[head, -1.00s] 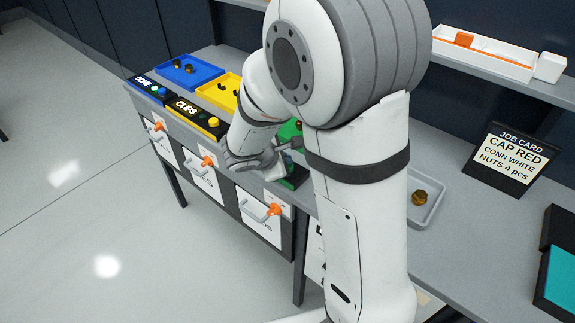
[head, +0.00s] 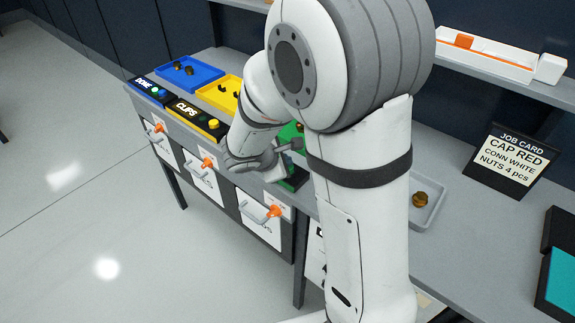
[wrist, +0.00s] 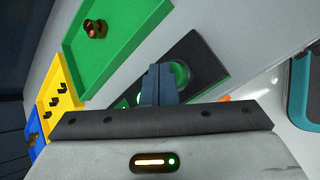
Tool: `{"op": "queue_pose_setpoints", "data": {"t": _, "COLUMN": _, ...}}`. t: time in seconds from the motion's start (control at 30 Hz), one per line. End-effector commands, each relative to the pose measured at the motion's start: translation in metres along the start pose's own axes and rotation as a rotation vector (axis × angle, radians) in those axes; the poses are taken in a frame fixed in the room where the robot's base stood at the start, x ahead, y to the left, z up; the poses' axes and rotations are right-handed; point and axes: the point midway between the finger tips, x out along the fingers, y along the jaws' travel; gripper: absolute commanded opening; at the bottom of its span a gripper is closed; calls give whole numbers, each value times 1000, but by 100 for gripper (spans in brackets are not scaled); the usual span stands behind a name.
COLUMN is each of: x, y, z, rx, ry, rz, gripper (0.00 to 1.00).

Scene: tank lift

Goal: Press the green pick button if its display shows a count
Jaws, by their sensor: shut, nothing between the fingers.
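The dark button panel (wrist: 208,55) lies beyond my fingers in the wrist view. Its round green button (wrist: 181,75) is partly covered by my gripper (wrist: 163,70), which is shut and empty. The fingertips overlap the button in this view; I cannot tell whether they touch it. No count is readable on the panel, and its display cannot be made out. In the head view my arm hides most of this panel, and only a dark part (head: 295,178) shows beside the wrist.
A green tray (wrist: 139,32) holding a brown nut lies beside the panel. A job card (head: 511,158) stands at right, reading "NUTS 4 pcs".

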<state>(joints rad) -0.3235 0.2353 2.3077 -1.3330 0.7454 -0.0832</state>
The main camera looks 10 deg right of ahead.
Motion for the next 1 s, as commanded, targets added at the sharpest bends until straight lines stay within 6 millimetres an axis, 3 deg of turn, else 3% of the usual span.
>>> {"op": "queue_pose_setpoints", "data": {"t": 0.57, "x": -9, "y": 7, "z": 7, "rx": 0, "ry": 0, "rz": 0, "gripper": 0}}
{"op": "queue_pose_setpoints", "data": {"t": 1.0, "x": -38, "y": 28, "z": 28, "rx": 1, "ry": -1, "rz": 1, "gripper": 0}}
